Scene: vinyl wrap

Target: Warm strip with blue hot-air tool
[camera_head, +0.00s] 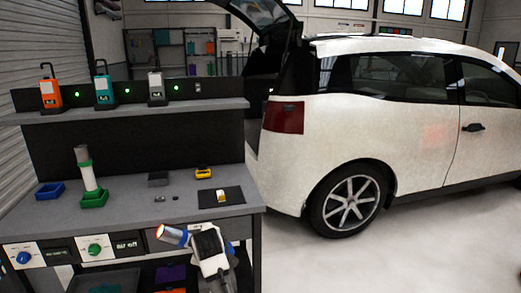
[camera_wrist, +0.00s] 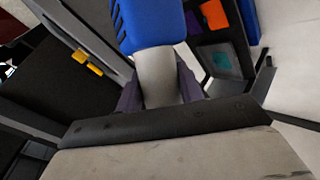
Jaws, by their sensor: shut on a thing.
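The blue hot-air tool (camera_head: 173,236) is in my gripper (camera_head: 205,245), in front of the workbench's front edge in the head view. Its nozzle points left and its tip glows orange. In the wrist view, the tool's blue body (camera_wrist: 150,22) and pale neck (camera_wrist: 157,76) sit between the dark fingers of my gripper (camera_wrist: 158,95), which are shut on the neck. The white car (camera_head: 400,145) stands at the right, and its rear door carries a faint pinkish patch (camera_head: 437,134). I cannot make out a separate strip.
A blue holder (camera_head: 50,191) is empty. A black mat (camera_head: 233,196) carries a small yellow-white thing. Open floor (camera_head: 400,250) lies before the car.

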